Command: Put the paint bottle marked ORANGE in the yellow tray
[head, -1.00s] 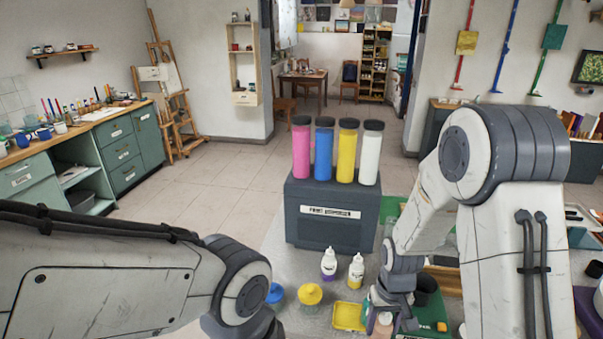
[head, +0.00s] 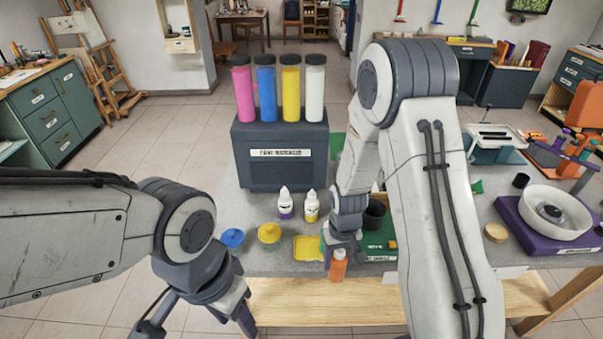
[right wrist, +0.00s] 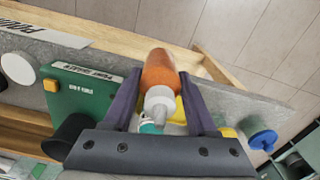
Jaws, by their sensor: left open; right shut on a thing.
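My right gripper (head: 340,250) is shut on an orange bottle (head: 337,268) with a pale cap, which hangs at the table's front edge. In the right wrist view the bottle (right wrist: 160,72) sits between the two fingers, tilted in the picture; no marking on it can be read. The yellow tray (head: 308,249) lies on the table just left of the bottle in the head view. Part of the tray shows behind the bottle in the right wrist view (right wrist: 180,112). My left gripper (head: 200,322) is open and empty in front of the table, low in the head view, partly cut off.
White bottles with purple (head: 285,204) and yellow (head: 311,207) contents stand behind the tray.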

